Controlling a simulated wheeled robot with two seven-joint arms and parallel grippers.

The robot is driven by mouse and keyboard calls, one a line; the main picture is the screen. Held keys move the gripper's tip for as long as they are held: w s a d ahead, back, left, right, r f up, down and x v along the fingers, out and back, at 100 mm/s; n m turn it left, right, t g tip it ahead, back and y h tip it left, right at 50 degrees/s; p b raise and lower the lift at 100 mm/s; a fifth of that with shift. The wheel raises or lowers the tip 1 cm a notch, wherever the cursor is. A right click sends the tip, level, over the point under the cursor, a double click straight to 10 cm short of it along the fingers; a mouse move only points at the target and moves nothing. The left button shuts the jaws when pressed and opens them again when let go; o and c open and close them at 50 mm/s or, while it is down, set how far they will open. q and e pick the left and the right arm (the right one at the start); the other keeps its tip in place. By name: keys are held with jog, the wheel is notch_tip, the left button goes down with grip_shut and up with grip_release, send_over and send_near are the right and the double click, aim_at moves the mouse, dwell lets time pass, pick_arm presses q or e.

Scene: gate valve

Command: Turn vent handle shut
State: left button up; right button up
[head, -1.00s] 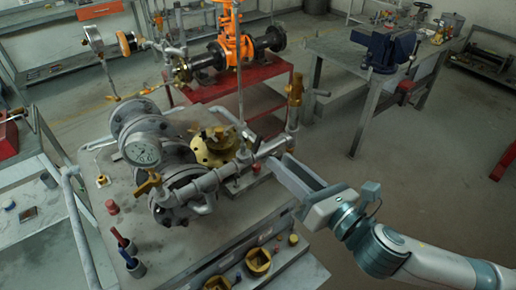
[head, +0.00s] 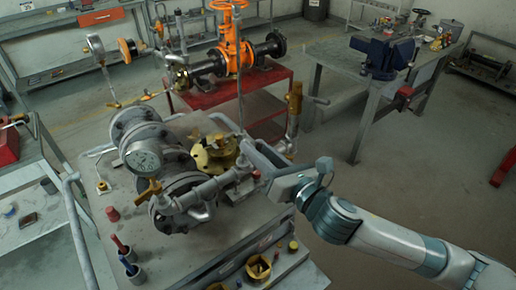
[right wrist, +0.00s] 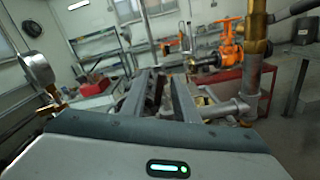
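A slim brass valve (head: 294,103) stands upright on the pipework, with a grey lever (head: 317,99) sticking out to its right. In the right wrist view the brass valve (right wrist: 257,35) is at the upper right, its lever (right wrist: 293,10) running off right. A smaller brass handle (head: 149,188) sits below the pressure gauge (head: 143,157). I cannot tell which one is the vent handle. My right gripper (head: 254,153) is over the pipe, left of and below the brass valve. In the right wrist view its fingers (right wrist: 162,92) are apart, with nothing clearly held. My left gripper is out of view.
A yellow flanged fitting (head: 214,154) lies just left of my right gripper. An orange gate valve (head: 232,50) stands on a red stand (head: 262,100) behind. A workbench with a blue vise (head: 384,52) is at right. Open floor lies between.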

grip_shut()
